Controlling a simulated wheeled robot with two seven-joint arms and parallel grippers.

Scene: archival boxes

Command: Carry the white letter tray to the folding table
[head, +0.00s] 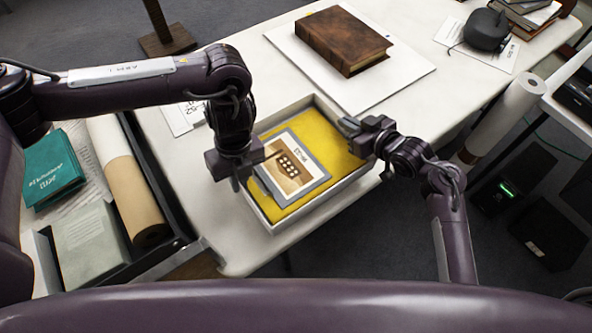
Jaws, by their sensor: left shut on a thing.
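The white letter tray (327,194) is a shallow, pale box with a yellow lining (322,125) and a grey-framed picture card (295,168) inside. It is at the near edge of a long white table (240,255); I cannot tell whether it rests on the top or is just above it. My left gripper (238,180) is at the tray's left wall, shut on it, with its fingertips mostly hidden by the wrist. My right gripper (352,128) is at the tray's right rim; its fingers are too small and dark to tell open from shut.
A brown leather book (343,40) lies on a white board (400,75) behind the tray. A dark-edged drawer (150,185) with a brown paper roll (135,195) and teal folder (52,168) is at left. A white roll (505,115) and dark boxes (540,235) stand at right.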

